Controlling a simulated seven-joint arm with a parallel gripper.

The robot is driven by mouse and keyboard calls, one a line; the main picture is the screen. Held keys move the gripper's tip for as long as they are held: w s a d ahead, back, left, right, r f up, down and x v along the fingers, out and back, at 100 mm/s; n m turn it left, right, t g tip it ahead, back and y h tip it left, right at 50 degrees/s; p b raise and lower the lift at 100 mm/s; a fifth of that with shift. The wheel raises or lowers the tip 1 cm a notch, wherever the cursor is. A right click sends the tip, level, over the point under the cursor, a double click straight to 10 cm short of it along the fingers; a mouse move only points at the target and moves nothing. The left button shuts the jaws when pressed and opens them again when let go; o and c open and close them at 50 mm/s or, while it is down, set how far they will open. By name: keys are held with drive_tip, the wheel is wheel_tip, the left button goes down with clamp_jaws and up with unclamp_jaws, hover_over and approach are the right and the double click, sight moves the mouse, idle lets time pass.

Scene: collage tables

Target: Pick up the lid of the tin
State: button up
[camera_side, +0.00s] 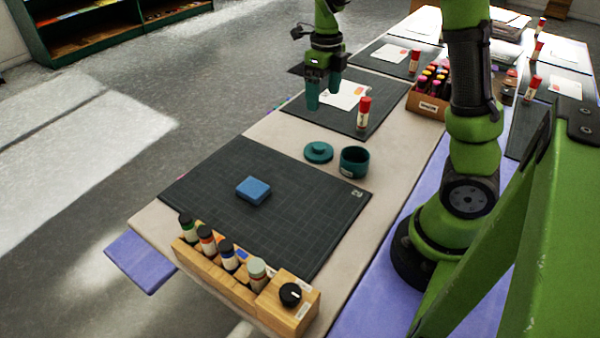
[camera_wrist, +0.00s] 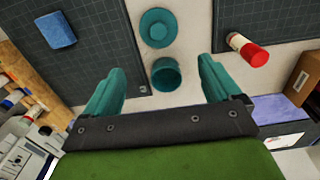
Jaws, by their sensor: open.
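The teal lid (camera_side: 319,152) is a round disc with a small knob. It lies on the pale tabletop, apart from the open teal tin (camera_side: 354,161) to its right. In the wrist view the lid (camera_wrist: 158,28) is at the top centre and the tin (camera_wrist: 166,74) is below it, nearer my gripper. My gripper (camera_side: 322,98) hangs in the air above the far mat in the side view, with its teal fingers pointing down. In the wrist view my gripper (camera_wrist: 160,85) is open and empty, its fingers spread to either side of the tin's place in the picture.
A blue block (camera_side: 253,190) lies on the near dark cutting mat (camera_side: 210,180). A wooden rack (camera_side: 250,285) with several bottles stands at the front edge. A red-capped glue stick (camera_side: 363,112) stands beyond the tin, and a box of markers (camera_side: 428,104) is to the right.

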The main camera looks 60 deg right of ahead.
hover_over(319, 145)
drive_tip(key=f, duration=1)
drive_tip(key=shift+s+d, duration=0.1)
drive_tip(key=shift+s, duration=0.15)
drive_tip(key=shift+w+f, duration=0.15)
drive_tip(key=shift+f, duration=1.4)
drive_tip(key=shift+w+f, duration=0.1)
drive_tip(key=shift+f, duration=1.4)
drive_tip(key=shift+c, duration=0.2)
